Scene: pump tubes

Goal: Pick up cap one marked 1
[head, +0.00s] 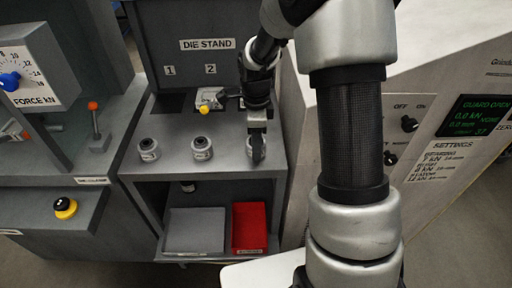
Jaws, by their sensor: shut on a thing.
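Three small round grey pieces with dark tops stand in a row on the grey die stand shelf (178,172): a left one (148,150), a middle one (202,148) and a right one (250,153). Their small labels are too blurred to read, so I cannot tell which is cap one. My gripper (257,140) points down at the right piece and is shut on it. Its fingers hide much of that piece. I cannot tell whether the piece touches the shelf or is just above it.
A stand sign (207,44) and plates 1 and 2 are behind. A yellow-knobbed fixture (207,106) is left of my gripper. Below are a grey tray (196,230) and a red bin (250,228). A pale control cabinet (440,120) stands right, a press (40,80) left.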

